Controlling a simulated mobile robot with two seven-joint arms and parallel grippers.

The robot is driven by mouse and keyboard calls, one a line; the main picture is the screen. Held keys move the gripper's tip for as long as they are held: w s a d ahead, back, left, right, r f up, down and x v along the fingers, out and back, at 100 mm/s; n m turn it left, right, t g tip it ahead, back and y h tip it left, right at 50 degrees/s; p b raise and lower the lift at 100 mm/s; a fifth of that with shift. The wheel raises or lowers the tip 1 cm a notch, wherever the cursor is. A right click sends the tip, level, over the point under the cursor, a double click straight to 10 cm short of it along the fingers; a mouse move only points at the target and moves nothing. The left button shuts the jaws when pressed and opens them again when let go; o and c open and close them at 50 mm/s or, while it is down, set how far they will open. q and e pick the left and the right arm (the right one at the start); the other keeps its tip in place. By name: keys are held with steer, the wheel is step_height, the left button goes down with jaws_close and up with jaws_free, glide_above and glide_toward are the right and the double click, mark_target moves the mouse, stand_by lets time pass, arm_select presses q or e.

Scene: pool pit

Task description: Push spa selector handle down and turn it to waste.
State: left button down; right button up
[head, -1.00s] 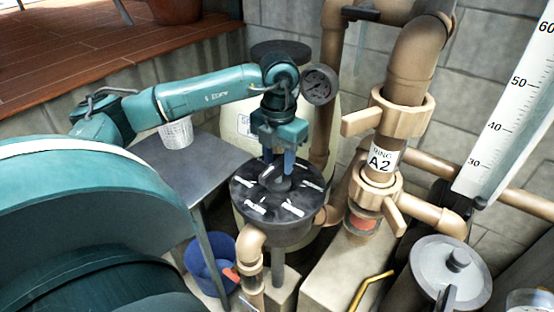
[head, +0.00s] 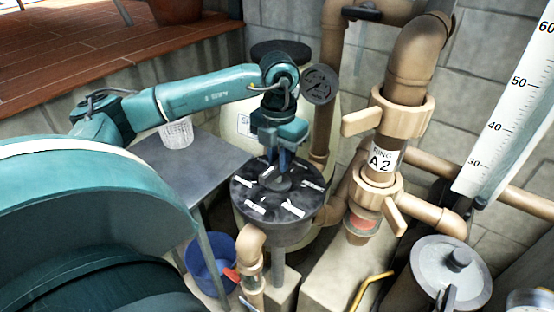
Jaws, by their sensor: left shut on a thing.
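The spa selector valve (head: 262,222) is a round black head with several white label marks on its top, upright in the middle of the head view. Its dark handle (head: 283,182) is at the centre of the top, largely hidden by my gripper. My left gripper (head: 282,168) points down from above and is shut on the handle. The label lettering is too small to read, so I cannot tell which position the handle points at. My right gripper is not in view.
A tan pipe (head: 251,245) leaves the valve at the front left. Tan pipes with valve handles and an A2 tag (head: 382,160) stand close on the right. A grey table (head: 205,160) with a white cup (head: 177,133) is left; a blue bucket (head: 203,275) is below.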

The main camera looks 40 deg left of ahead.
arm_select(q)
steer(key=shift+f+b, duration=0.4)
steer(key=shift+f, duration=0.2)
steer(key=m+b, duration=0.1)
steer(key=m, duration=0.5)
steer(key=shift+m, duration=0.4)
steer(key=m+b, duration=0.1)
steer(key=m, duration=0.4)
steer(key=c, duration=1.2)
jaws_free()
steer(key=shift+r, duration=0.1)
steer(key=shift+c, duration=0.2)
steer(key=shift+r, duration=0.15)
